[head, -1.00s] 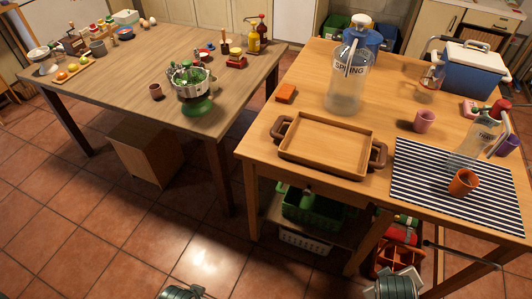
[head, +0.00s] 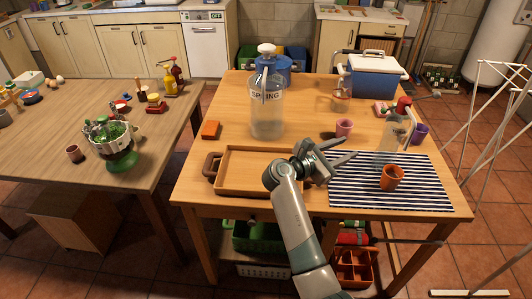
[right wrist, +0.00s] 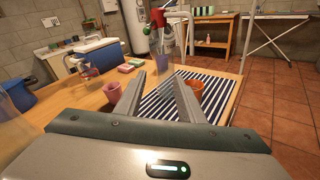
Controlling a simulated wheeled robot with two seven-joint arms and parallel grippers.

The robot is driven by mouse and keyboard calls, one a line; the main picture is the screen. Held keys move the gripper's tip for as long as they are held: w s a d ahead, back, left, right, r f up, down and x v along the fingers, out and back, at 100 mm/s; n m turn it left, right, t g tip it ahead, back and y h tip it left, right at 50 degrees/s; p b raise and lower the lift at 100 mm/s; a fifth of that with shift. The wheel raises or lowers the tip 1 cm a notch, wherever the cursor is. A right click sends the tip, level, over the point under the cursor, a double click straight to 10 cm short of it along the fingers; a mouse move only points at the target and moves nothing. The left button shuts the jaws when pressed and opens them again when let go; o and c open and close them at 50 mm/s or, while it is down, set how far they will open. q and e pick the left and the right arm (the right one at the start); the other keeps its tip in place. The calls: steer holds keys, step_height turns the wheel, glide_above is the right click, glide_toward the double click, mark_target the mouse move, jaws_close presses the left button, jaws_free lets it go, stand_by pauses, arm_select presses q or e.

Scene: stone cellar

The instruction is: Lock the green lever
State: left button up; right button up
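No lever that is clearly green shows in the head view. A clear bottle with a red top (head: 404,106) stands at the right of the table, behind the striped mat (head: 420,190). In the right wrist view the red top (right wrist: 157,17) has a small green part (right wrist: 143,27) beside it; I cannot tell whether this is the lever or how it is set. My right gripper (head: 353,150) is over the table between the tray and the mat, left of and nearer than this bottle. It is open and empty, its fingers (right wrist: 160,78) pointing toward the bottle. My left gripper is out of view.
A wooden tray (head: 228,190) lies left of my right arm. A large SPRING bottle (head: 267,118), a pink cup (head: 344,128), an orange cup (head: 392,177), a purple cup (head: 420,133) and a blue cooler (head: 374,80) stand around. Another table (head: 165,150) is at left.

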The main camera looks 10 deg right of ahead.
mark_target(382, 111)
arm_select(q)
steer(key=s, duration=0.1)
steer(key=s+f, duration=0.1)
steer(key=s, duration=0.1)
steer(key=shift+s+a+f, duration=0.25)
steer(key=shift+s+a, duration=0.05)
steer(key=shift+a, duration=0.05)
arm_select(e)
steer(key=shift+n+h, duration=0.7)
steer(key=shift+n, duration=0.2)
steer(key=r, duration=0.1)
steer(key=w+r, duration=0.1)
steer(key=r, duration=0.1)
steer(key=w+a+r, duration=0.1)
steer(key=r, duration=0.1)
steer(key=shift+w+a, duration=0.1)
steer(key=shift+w, duration=0.15)
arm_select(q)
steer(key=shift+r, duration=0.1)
arm_select(e)
steer(key=p+x, duration=0.4)
steer(key=x, duration=1.2)
steer(key=shift+w+r+p, duration=0.15)
steer(key=shift+p, duration=0.2)
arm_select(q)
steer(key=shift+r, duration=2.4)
arm_select(e)
steer(key=shift+w+d, duration=0.3)
steer(key=shift+d, duration=0.3)
jaws_close()
